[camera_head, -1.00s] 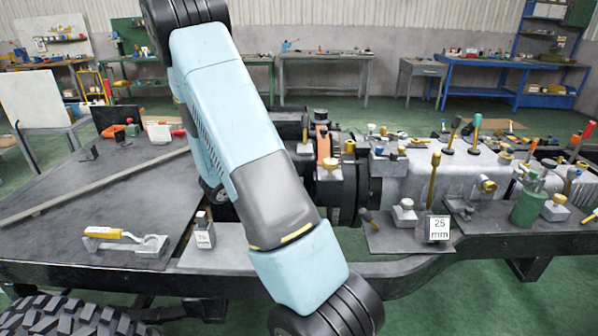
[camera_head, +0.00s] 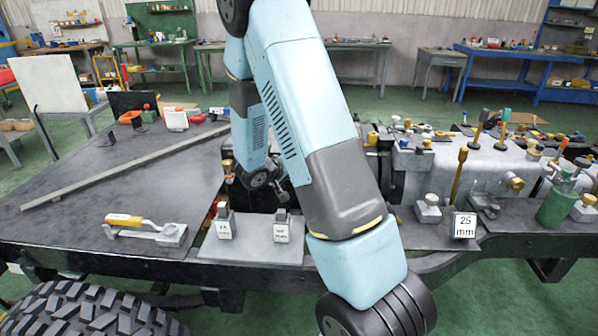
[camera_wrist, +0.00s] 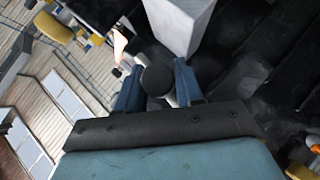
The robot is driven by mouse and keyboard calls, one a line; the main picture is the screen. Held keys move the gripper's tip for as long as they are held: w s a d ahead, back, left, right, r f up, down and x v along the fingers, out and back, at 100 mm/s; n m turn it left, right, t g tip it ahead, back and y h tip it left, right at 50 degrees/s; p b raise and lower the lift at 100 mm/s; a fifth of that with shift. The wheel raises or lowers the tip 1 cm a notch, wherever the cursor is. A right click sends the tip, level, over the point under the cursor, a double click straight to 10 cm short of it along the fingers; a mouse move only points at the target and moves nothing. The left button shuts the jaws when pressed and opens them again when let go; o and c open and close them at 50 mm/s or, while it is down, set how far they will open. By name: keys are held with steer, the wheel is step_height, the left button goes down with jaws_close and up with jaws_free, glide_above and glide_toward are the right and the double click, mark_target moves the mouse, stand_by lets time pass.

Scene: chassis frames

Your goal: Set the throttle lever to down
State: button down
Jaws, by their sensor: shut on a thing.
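In the wrist view, my gripper (camera_wrist: 158,88) has a blue finger on each side of a round black knob (camera_wrist: 156,80) and is shut on it. The knob seems to be the end of the throttle lever, but its shaft is mostly hidden and I cannot tell the lever's position. In the head view, my gripper (camera_head: 281,190) is small and dark behind my forearm, over the gap beyond the labelled blocks. The knob cannot be made out there.
A yellow-handled clamp (camera_head: 145,229) is on the dark plate at left. Two labelled blocks, the left one (camera_head: 224,224) and the right one (camera_head: 281,228), stand near the front edge. A 25 mm block (camera_head: 464,225) and a green bottle-like part (camera_head: 556,205) are at right.

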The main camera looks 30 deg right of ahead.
steer(key=shift+s+d+r, duration=0.1)
steer(key=shift+d, duration=0.25)
steer(key=c, duration=1)
jaws_free()
steer(key=shift+d, duration=0.1)
steer(key=shift+o, duration=1)
steer(key=shift+a, duration=0.2)
steer(key=shift+a, duration=0.2)
steer(key=shift+a+r, duration=0.15)
steer(key=shift+a, duration=0.1)
steer(key=v, duration=1.2)
steer(key=shift+s+a, duration=0.2)
steer(key=shift+a, duration=0.15)
steer(key=shift+r, duration=0.1)
